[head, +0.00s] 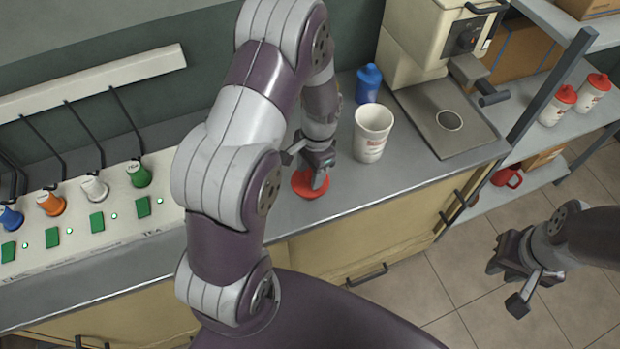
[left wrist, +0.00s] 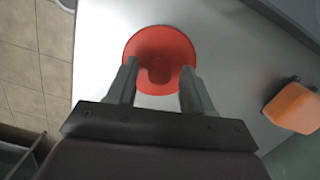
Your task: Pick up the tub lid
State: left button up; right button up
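The red tub lid (head: 309,186) lies on the grey counter, round with a raised knob in its middle. It also shows in the left wrist view (left wrist: 160,50). My left gripper (head: 316,172) is right above the lid, pointing down. In the left wrist view its two fingers (left wrist: 158,88) are apart, over the lid's near edge on either side of the knob, with nothing held. Whether they touch the lid cannot be told. My right gripper (head: 507,283) is open and empty over the floor at the right.
A white cup (head: 373,133) stands just right of my left gripper, with a blue lidded bottle (head: 369,84) behind it. A press machine (head: 440,115) is further right. A dispenser panel (head: 95,215) lines the left. An orange object (left wrist: 292,107) shows in the left wrist view.

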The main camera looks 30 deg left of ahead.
pick_arm(q)
jog(key=c, duration=0.5)
grip_shut()
jog(key=shift+d, duration=0.1)
